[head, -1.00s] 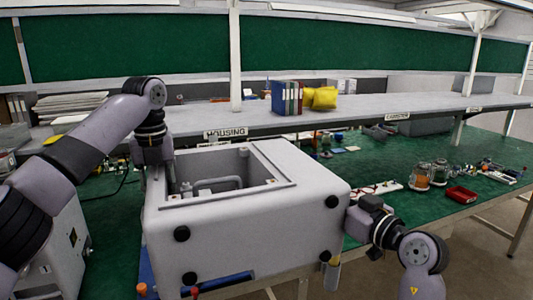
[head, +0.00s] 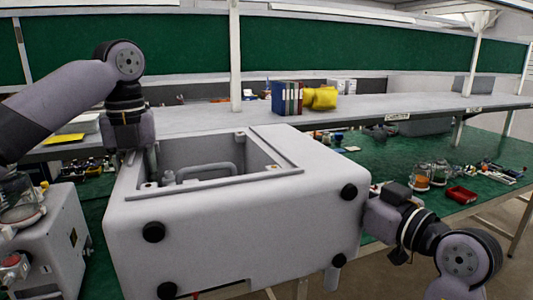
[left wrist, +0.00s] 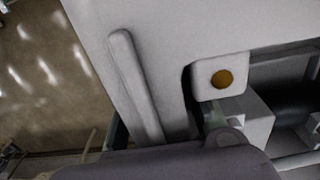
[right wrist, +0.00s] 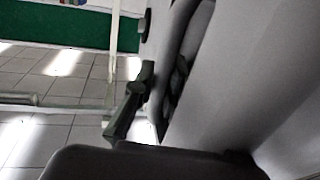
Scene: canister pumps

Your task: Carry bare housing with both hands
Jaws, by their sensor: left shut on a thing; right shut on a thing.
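The bare housing (head: 235,228) is a large pale grey box with black round feet on the side facing me and a rectangular opening on top. A curved pipe shows inside the opening. My left gripper (head: 140,160) is shut on the housing's upper left rim; its fingertips are mostly hidden. The housing wall and a brass-coloured round insert fill much of the left wrist view (left wrist: 150,50). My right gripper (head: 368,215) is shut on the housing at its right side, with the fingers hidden. The housing's grey surface also fills the right of the right wrist view (right wrist: 260,70).
A grey machine (head: 55,245) with a glass jar on top stands close left of the housing. The green bench (head: 400,160) behind carries jars, a red tray (head: 461,194) and small parts. A shelf (head: 400,103) with binders (head: 287,97) runs above it.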

